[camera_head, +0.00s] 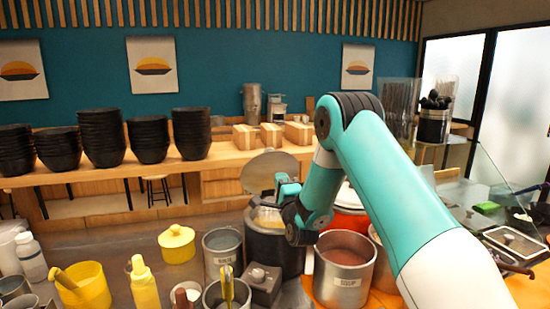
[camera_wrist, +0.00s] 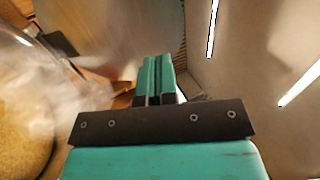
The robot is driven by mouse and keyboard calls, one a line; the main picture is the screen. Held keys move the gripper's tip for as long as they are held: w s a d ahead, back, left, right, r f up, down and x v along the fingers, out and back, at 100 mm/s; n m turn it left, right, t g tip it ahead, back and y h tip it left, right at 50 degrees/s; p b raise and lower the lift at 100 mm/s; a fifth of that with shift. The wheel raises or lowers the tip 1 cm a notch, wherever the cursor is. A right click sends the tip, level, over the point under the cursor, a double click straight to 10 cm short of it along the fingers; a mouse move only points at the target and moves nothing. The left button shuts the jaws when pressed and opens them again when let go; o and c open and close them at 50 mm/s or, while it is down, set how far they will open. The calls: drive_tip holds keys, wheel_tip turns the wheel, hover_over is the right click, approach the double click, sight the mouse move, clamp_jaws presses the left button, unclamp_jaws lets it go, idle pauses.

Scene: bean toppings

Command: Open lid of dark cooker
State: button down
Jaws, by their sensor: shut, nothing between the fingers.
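The dark cooker (camera_head: 276,249) stands on the counter near the middle of the head view, partly hidden by my arm. Its round grey lid (camera_head: 259,169) is tilted up above and behind the pot, so the opening shows pale yellow contents. My gripper (camera_head: 287,186) is in front of the raised lid, above the cooker. Whether it touches the lid I cannot tell. In the wrist view my gripper (camera_wrist: 157,72) has its teal fingers together and empty. Yellow grainy contents (camera_wrist: 20,145) show at lower left there, behind a whitish haze.
A metal pot of reddish soup (camera_head: 344,262) stands right of the cooker, and a metal pot (camera_head: 222,246) stands left. A small grey box (camera_head: 263,285) is in front. A yellow lidded pot (camera_head: 177,243) and bottles crowd the left. Black bowl stacks (camera_head: 104,138) line the back counter.

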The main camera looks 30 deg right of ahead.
sight(273, 159)
drive_tip(key=p+x, duration=0.3)
drive_tip(key=x, duration=0.2)
drive_tip(key=shift+w+r+p, duration=0.1)
drive_tip(key=shift+r+p, duration=0.25)
drive_tip(key=shift+p, duration=0.05)
drive_tip(key=shift+w+d+r+p, duration=0.1)
drive_tip(key=shift+w+d+p, duration=0.15)
drive_tip(key=shift+w+p, duration=0.75)
drive_tip(key=shift+s, duration=0.1)
